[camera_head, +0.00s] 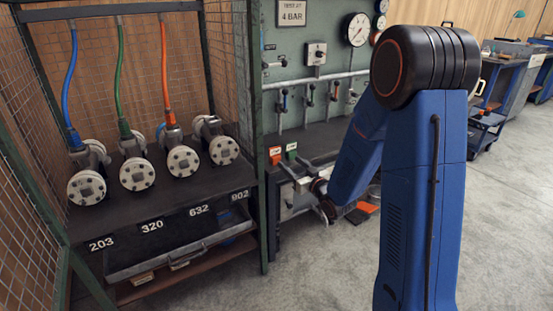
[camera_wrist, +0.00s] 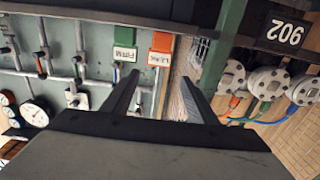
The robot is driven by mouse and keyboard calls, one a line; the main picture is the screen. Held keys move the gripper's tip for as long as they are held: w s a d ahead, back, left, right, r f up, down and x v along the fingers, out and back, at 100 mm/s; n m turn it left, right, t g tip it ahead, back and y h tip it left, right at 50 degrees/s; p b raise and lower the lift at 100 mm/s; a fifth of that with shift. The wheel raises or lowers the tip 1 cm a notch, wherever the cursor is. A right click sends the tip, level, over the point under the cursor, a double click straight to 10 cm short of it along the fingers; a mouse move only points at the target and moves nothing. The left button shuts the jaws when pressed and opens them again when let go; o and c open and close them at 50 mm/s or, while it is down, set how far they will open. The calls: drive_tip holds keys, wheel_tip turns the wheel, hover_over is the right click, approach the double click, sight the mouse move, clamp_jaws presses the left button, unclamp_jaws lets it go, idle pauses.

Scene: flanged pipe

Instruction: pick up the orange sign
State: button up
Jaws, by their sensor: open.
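The orange sign (camera_wrist: 162,42) is a small block with a white label that seems to read LEAK, shown upside down in the wrist view. In the head view the orange sign (camera_head: 275,155) stands on the bench at the foot of the green-grey panel, close to the cage post. My gripper (camera_wrist: 159,88) is open and empty. Its two dark fingers point toward the sign, which lies beyond the tips and appears between them, apart from both. In the head view my arm hides part of the bench.
A green sign (camera_wrist: 125,45) labelled FIRM stands beside the orange one. The cage post (camera_wrist: 222,45) is close on its other side. Pipes and valves (camera_head: 310,95) line the panel behind. Flanged pipes (camera_head: 183,161) with coloured hoses lie on the caged shelf. The floor at right is open.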

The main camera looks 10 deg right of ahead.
approach(276, 148)
drive_tip(key=x, duration=0.4)
drive_tip(key=shift+a+f, duration=0.3)
drive_tip(key=shift+f, duration=0.05)
drive_tip(key=shift+r+x, duration=0.15)
drive_tip(key=shift+x, duration=1.4)
drive_tip(key=shift+r+x, duration=0.15)
drive_tip(key=shift+x, duration=1.4)
drive_tip(key=shift+d, duration=0.2)
drive_tip(key=c, duration=0.9)
